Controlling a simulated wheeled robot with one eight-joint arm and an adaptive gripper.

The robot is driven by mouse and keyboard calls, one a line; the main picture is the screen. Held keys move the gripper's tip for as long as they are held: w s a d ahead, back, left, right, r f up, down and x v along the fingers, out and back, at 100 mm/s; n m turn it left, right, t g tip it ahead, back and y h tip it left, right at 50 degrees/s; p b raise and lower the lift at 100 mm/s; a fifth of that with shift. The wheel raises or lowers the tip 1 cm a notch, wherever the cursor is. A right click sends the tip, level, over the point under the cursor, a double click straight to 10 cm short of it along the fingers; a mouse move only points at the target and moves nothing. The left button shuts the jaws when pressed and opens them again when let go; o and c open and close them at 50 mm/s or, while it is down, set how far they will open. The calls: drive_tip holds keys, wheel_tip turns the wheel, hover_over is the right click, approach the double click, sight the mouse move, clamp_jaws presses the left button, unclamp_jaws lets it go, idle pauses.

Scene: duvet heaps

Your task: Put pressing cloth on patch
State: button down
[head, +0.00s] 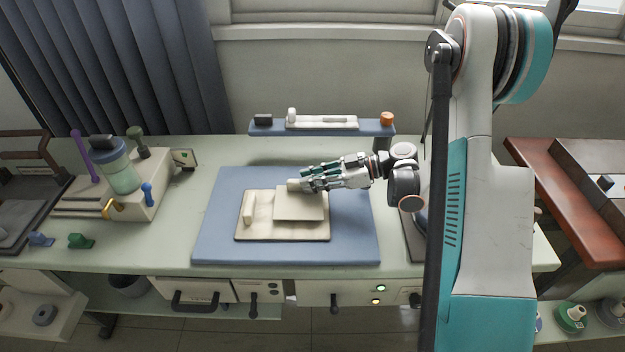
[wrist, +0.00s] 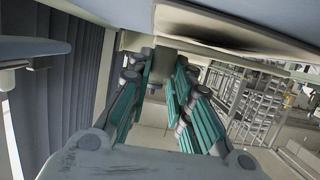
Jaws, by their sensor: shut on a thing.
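A cream square pad, which I take as the pressing cloth (head: 300,208), lies flat over the right part of a larger beige panel (head: 282,235). A small pale block (head: 293,185) stands at the square's back edge, and my gripper (head: 308,184) is shut on it, reaching in from the right. In the wrist view my gripper (wrist: 157,95) shows its teal finger pads on both sides of a pale piece. No separate patch can be made out; it may be hidden under the square. Whether the square touches the panel is unclear.
A cream bar (head: 248,207) lies on the panel's left side. The panel rests on a blue mat (head: 350,245) on a pale green table (head: 150,240). A blue raised shelf (head: 272,129) stands behind. A box with a jar (head: 118,172) stands left.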

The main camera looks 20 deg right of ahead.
drive_tip(key=c, duration=1.4)
unclamp_jaws()
drive_tip(key=shift+c, duration=0.2)
drive_tip(key=shift+r+p, duration=0.5)
drive_tip(key=shift+p, duration=0.05)
drive_tip(key=p+v, duration=0.4)
drive_tip(key=v, duration=0.8)
drive_tip(key=shift+r, duration=0.15)
